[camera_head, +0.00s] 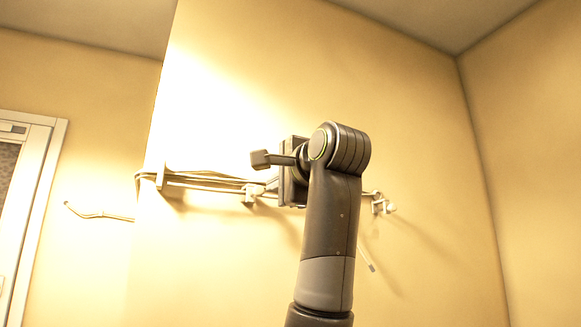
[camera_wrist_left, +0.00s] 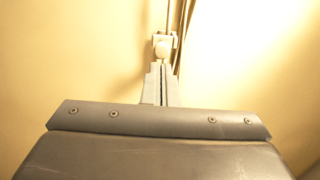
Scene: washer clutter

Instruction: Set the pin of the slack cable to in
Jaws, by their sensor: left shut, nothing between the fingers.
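Thin cables (camera_head: 210,178) run along the yellow wall through small clips. The middle clip (camera_head: 249,197) has a pale rounded knob, which looks like a pin; it also shows in the left wrist view (camera_wrist_left: 162,47). My left gripper (camera_head: 272,186) is shut and empty, its fingertips right at this knob. In the left wrist view the closed fingers (camera_wrist_left: 160,70) point at the knob; I cannot tell whether they touch it. My arm hides part of the cables. I cannot tell which cable is the slack one. My right gripper is not in view.
A left clip (camera_head: 162,180) sits near the wall's corner edge, and a right clip (camera_head: 383,206) lies past my arm. A cable end (camera_head: 100,215) sticks out at the left; another end (camera_head: 370,266) hangs beside my arm. A white-framed door (camera_head: 40,190) stands far left.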

